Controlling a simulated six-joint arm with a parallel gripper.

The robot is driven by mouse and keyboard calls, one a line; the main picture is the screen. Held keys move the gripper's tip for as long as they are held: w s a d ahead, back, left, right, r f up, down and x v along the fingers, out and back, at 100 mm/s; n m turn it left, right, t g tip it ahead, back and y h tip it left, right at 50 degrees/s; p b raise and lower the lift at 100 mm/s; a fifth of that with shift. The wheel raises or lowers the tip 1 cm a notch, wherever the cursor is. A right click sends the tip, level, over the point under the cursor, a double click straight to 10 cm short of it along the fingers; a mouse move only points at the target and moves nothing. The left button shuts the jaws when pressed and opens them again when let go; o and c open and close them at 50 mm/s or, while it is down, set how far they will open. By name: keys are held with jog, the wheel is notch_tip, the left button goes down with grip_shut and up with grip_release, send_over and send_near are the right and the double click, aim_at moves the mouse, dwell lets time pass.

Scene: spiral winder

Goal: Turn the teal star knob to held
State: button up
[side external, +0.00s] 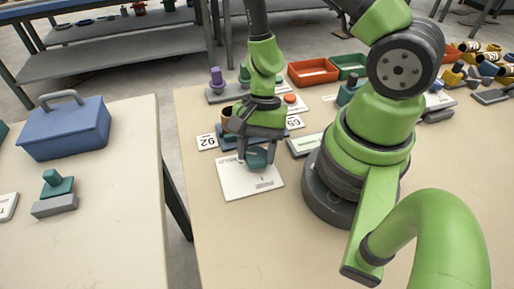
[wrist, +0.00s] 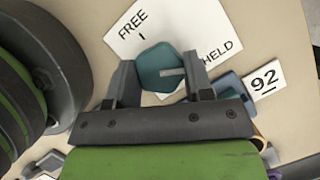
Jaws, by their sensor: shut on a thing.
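The teal star knob (side external: 257,158) stands on a white plate (side external: 233,184) near the left edge of the table. In the wrist view, the knob (wrist: 155,65) has a pale pointer line on its top that points right, toward the word HELD on the plate (wrist: 133,37). The word FREE is on the knob's upper left. My gripper (wrist: 159,63) is shut on the knob, one finger on its left and one on its right. The fingers and palm hide part of the plate. In the side view my gripper (side external: 257,154) reaches down over the knob.
A card reading 92 (side external: 207,142) lies just behind the plate. Coloured parts and red (side external: 313,71) and green (side external: 347,65) trays stand farther back. A separate table at left holds a blue toolbox (side external: 65,130). The table's front is clear.

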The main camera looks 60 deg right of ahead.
dwell(0.4)
jog(key=o, duration=0.9)
jog(key=shift+v, duration=5)
